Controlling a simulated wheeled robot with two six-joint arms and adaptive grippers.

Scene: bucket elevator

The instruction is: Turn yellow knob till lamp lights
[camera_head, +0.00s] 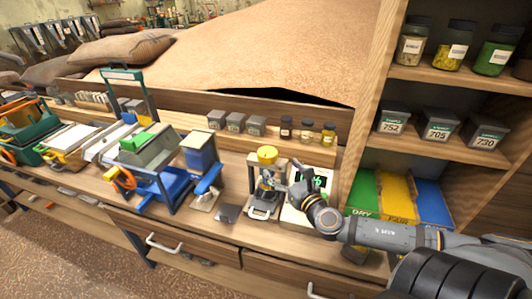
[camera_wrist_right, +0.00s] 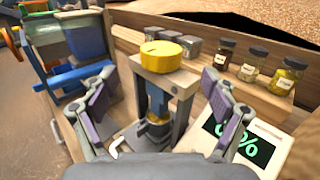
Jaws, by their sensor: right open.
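The yellow knob (camera_head: 267,154) sits on top of a small grey press-like device (camera_head: 252,181) on the workbench. In the right wrist view the round yellow knob (camera_wrist_right: 162,55) is ahead of my gripper, above the device's frame (camera_wrist_right: 183,84). My right gripper (camera_head: 284,188) is close to the device on its right side in the head view. In the wrist view its two fingers (camera_wrist_right: 158,112) are spread apart with the device between and beyond them, and the knob is not gripped. A display with green digits (camera_wrist_right: 240,145) stands to the right; I cannot identify a lamp. My left gripper is not in view.
Small jars (camera_head: 307,131) and grey boxes (camera_head: 236,122) line the ledge behind the device. A blue machine (camera_head: 200,158) stands to its left. A wooden shelf (camera_head: 390,86) with jars and sample boxes rises at the right. Drawers lie below the bench front.

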